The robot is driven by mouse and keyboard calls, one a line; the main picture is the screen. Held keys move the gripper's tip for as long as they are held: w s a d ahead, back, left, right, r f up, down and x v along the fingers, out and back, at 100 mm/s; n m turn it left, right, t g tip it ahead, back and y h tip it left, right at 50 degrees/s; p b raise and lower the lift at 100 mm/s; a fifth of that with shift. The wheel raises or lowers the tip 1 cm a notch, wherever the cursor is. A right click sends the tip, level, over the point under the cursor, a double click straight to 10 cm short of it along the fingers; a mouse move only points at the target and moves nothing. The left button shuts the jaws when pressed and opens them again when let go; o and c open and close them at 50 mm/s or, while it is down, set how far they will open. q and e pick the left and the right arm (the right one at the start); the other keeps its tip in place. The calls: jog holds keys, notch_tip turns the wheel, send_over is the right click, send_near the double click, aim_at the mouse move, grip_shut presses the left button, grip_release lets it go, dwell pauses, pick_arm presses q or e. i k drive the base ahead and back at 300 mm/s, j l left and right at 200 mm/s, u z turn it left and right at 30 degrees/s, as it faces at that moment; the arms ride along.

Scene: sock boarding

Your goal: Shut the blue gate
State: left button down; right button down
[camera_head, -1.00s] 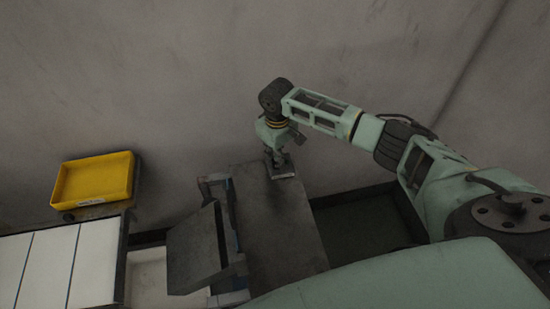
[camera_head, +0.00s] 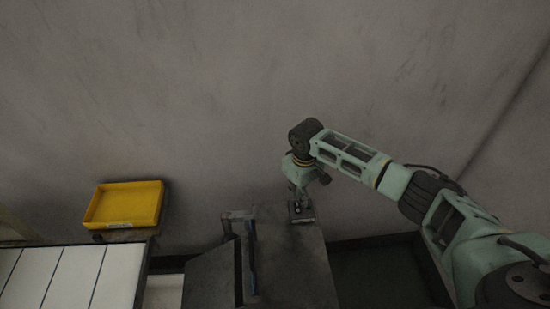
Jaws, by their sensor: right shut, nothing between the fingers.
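The blue gate (camera_head: 252,262) shows as a narrow blue upright strip beside a dark tilted panel (camera_head: 212,275), at the left side of a dark worktop (camera_head: 290,265). I cannot tell from this angle how far the gate stands open. My right gripper (camera_head: 301,212) points down at the far end of the worktop, to the right of and beyond the gate, apart from it. It is shut and empty. My left gripper is out of view.
A yellow tray (camera_head: 124,205) sits at the left, behind a white slatted surface (camera_head: 70,278). A plain grey wall (camera_head: 230,90) rises close behind everything. The worktop between my right gripper and the gate looks clear.

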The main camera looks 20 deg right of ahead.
aim_at(252, 260)
jog(key=k+j, duration=0.5)
jog(key=k, duration=0.15)
jog(key=k+j, duration=0.5)
jog(key=k, duration=0.2)
